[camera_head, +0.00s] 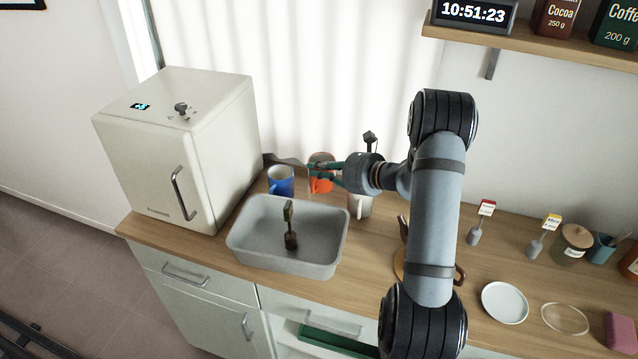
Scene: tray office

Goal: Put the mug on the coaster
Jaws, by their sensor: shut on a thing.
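My gripper (327,172) reaches left behind the grey basin. Its green fingers are shut on an orange mug (320,187), which they partly cover. I cannot tell whether the mug touches the counter. A blue mug (281,182) stands to its left and a pale mug (360,207) to its right, partly behind my wrist. A white round disc (505,302) and a thin-rimmed, see-through round piece (565,319) lie at the front right. I cannot tell for sure which is the coaster. Something brown and round shows beside my arm, mostly hidden.
The grey basin (250,249) holds a brush-like tool (290,228). A white cabinet appliance (157,151) stands at the left. Label holders, a lidded jar (575,241), a teal cup (601,249) and a pink block (620,334) are at the right. A shelf (540,44) hangs above.

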